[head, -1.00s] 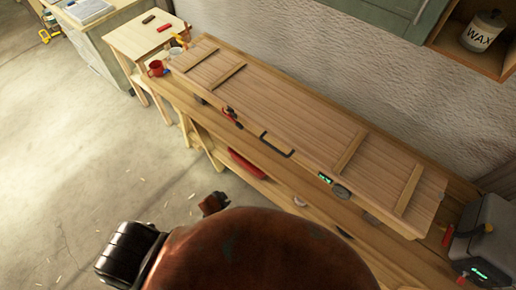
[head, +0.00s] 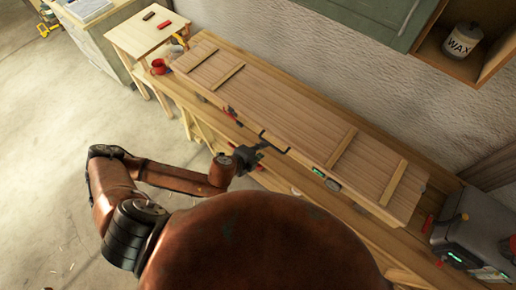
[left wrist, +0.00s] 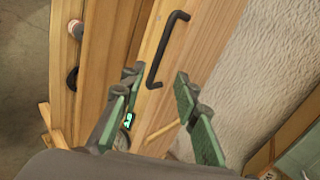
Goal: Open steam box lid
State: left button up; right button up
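The steam box is a long wooden box on a workbench, its plank lid (head: 290,115) lying flat on top with cross battens. A black bar handle (head: 284,151) sits at the middle of its front edge and also shows in the left wrist view (left wrist: 165,45). My left gripper (head: 262,147) is at the handle in the head view, covering part of it. In the left wrist view the green-padded fingers (left wrist: 156,82) are spread apart, with the handle ahead between them. I cannot tell whether they touch it. My right gripper is not in view.
A red toggle-like part (head: 230,112) and a green-lit display (head: 318,171) are on the box front. A red mug (head: 158,67) stands at its left end. A grey machine (head: 470,235) stands at the right end.

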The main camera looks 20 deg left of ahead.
aim_at(271, 145)
pick_arm(q)
jog(key=shift+m, duration=0.5)
jog(key=shift+a+b+x, duration=0.15)
jog(key=shift+b+x, duration=1.6)
jog(key=shift+x, duration=0.9)
jog(key=shift+a+b+x, duration=0.2)
jog(key=shift+b+x, duration=1.55)
jog(key=shift+x, duration=0.9)
jog(key=shift+f, duration=0.1)
jog(key=shift+c, duration=0.4)
grip_shut()
